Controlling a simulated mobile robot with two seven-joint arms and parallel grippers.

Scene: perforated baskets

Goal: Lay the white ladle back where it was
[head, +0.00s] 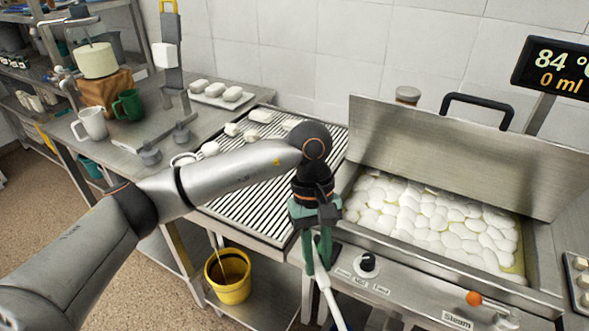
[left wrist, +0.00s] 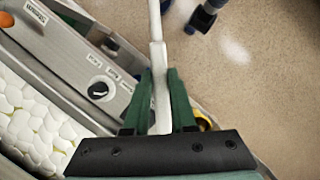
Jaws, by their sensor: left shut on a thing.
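The white ladle (head: 329,300) is in my left gripper (head: 320,262), and its handle runs down out of the bottom of the head view. In the left wrist view the white handle (left wrist: 157,60) passes between the green fingers of my left gripper (left wrist: 158,100) and runs out of the top edge. The gripper is shut on the handle, in front of the cooker's front panel. The ladle's bowl end does not show in either view. My right gripper is in neither view.
A steel vat (head: 350,208) of white pieces stands at the right, its lid (head: 470,150) raised. A slatted drain board (head: 250,205) with several white pieces lies left of it. A yellow bucket (head: 229,285) stands on the lower shelf. A knob (head: 368,262) and orange ball (head: 474,298) stick out in front.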

